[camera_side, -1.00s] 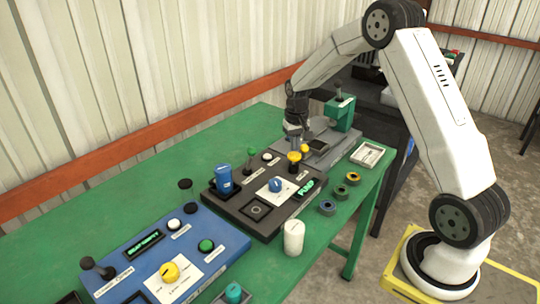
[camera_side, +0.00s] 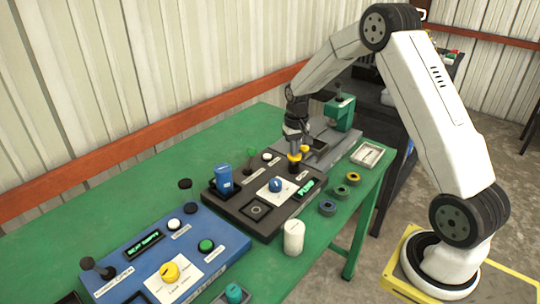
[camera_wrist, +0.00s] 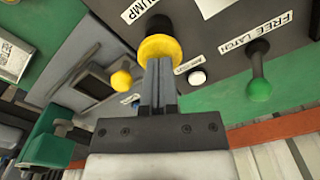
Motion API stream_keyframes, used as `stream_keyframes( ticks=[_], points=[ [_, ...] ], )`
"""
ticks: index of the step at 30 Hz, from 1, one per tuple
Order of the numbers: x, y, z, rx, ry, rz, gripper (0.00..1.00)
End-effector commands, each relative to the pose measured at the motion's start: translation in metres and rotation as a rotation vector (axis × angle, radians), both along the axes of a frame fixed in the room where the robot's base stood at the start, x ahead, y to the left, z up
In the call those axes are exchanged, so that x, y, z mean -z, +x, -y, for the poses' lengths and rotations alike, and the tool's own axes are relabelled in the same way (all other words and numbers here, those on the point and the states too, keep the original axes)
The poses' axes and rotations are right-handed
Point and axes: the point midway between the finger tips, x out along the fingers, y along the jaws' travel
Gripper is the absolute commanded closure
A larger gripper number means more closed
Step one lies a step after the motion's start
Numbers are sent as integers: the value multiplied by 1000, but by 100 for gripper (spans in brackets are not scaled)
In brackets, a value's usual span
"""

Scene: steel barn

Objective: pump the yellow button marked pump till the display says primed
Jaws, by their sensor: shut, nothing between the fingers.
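The yellow pump button (camera_side: 294,157) is a round cap on a black stem at the back right of the dark panel (camera_side: 238,209). In the wrist view the same yellow cap (camera_wrist: 160,47) sits beside a label reading PUMP (camera_wrist: 143,8). My gripper (camera_side: 295,150) is shut and empty, pointing down at the cap. In the wrist view its fingertips (camera_wrist: 159,62) overlap the cap and appear to touch it, though exact contact is hard to tell. The panel's display (camera_side: 307,187) shows green letters that look like PUMP, too small to read surely.
A second yellow knob (camera_wrist: 121,81) is close beside my fingers. A green-topped lever (camera_wrist: 259,88) labelled FREE LATCH and a white button (camera_wrist: 197,77) are on the other side. A blue panel (camera_side: 175,255) stands at the front left. A white cylinder (camera_side: 293,237) stands before the dark panel.

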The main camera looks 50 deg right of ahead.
Motion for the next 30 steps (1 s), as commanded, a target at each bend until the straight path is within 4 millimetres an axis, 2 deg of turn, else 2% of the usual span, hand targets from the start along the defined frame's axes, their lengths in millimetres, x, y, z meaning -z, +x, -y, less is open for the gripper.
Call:
stream_keyframes(
  ticks=[30],
  points=[
    [15, 0, 0, 0, 0, 0, 100]
  ],
)
